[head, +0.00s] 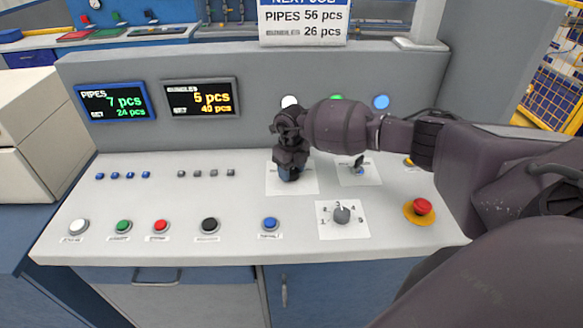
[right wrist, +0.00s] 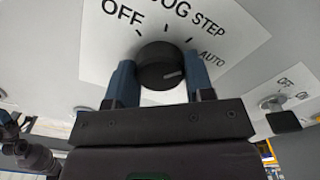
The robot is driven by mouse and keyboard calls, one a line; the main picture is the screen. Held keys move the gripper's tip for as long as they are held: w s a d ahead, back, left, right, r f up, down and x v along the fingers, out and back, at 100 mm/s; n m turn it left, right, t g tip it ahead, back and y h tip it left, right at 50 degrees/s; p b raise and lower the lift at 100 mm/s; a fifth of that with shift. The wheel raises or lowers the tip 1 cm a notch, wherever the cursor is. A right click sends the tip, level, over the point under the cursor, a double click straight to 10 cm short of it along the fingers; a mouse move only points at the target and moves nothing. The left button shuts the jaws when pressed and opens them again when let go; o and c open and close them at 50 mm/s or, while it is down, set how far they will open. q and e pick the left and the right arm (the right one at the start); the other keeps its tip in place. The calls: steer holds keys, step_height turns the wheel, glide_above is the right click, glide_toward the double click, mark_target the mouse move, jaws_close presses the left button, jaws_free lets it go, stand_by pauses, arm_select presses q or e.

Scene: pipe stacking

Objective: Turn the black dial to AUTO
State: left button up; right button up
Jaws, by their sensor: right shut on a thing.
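The black dial (right wrist: 158,66) sits on a white label plate (right wrist: 225,30) marked OFF, JOG, STEP and AUTO in the right wrist view. A pale pointer mark shows on the dial's right side, on the side of the AUTO label (right wrist: 211,58); I cannot tell if it lines up exactly. My right gripper (right wrist: 160,85) has its blue fingers on either side of the dial and is shut on it. In the head view my right gripper (head: 289,172) points down over the plate (head: 305,186) and hides the dial.
A grey numbered knob (head: 341,215) and a red emergency button (head: 422,206) stand to the right on the console (head: 190,190). Another small switch (head: 359,168) is close by on the right. Coloured push buttons line the front. Two displays (head: 198,98) are on the back panel.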

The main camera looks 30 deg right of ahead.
mark_target(291, 170)
steer(key=m+p, duration=0.1)
steer(key=m, duration=0.3)
steer(key=shift+m, duration=0.4)
stand_by(0.4)
steer(key=o, duration=0.9)
step_height(291, 170, up, 11)
steer(key=shift+f, duration=0.1)
stand_by(0.5)
